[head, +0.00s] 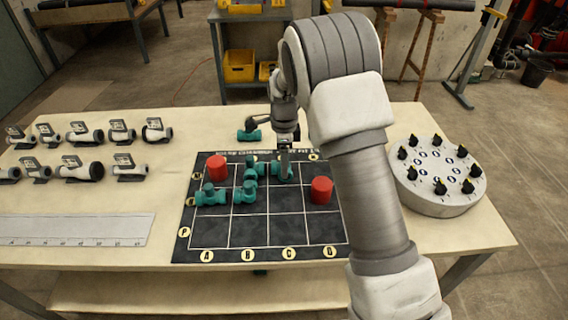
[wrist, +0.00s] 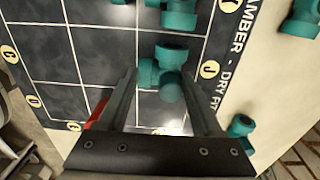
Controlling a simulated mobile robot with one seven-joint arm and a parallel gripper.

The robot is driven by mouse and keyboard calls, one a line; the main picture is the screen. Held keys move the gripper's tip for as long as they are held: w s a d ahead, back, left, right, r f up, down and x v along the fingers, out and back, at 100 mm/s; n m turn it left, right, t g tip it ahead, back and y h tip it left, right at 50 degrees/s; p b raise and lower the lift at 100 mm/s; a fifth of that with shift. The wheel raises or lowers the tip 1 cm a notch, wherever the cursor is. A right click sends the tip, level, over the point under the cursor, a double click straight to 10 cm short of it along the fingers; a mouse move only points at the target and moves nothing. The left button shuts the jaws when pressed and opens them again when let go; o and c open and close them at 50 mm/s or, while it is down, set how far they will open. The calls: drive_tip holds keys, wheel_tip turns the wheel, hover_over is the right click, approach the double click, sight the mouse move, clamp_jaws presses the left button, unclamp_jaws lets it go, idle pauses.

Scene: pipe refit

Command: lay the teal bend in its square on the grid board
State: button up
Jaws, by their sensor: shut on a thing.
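The teal bend (wrist: 170,62) is between the two fingers of my gripper (wrist: 160,78) in the wrist view. My gripper (head: 285,172) is shut on it. In the head view the held bend (head: 283,174) is partly hidden by the fingers, over the back row of the dark grid board (head: 290,232), in the column marked C. I cannot tell whether the bend touches the board. Other teal fittings stand on the board: one at the left (head: 211,196), one right of it (head: 245,195) and one at the back (head: 251,171), just left of the held bend.
Red cylinders stand on the board at back left (head: 217,167) and at right (head: 321,190). Another teal fitting (head: 249,134) lies behind the board. A round dial block (head: 437,180) is at right. Several tagged grey fittings (head: 85,172) and a ruler (head: 75,229) are at left.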

drive_tip(key=shift+f, duration=0.3)
drive_tip(key=o, duration=1.4)
wheel_tip(320, 180, up, 12)
drive_tip(key=shift+r+p, duration=0.25)
drive_tip(key=shift+p, duration=0.65)
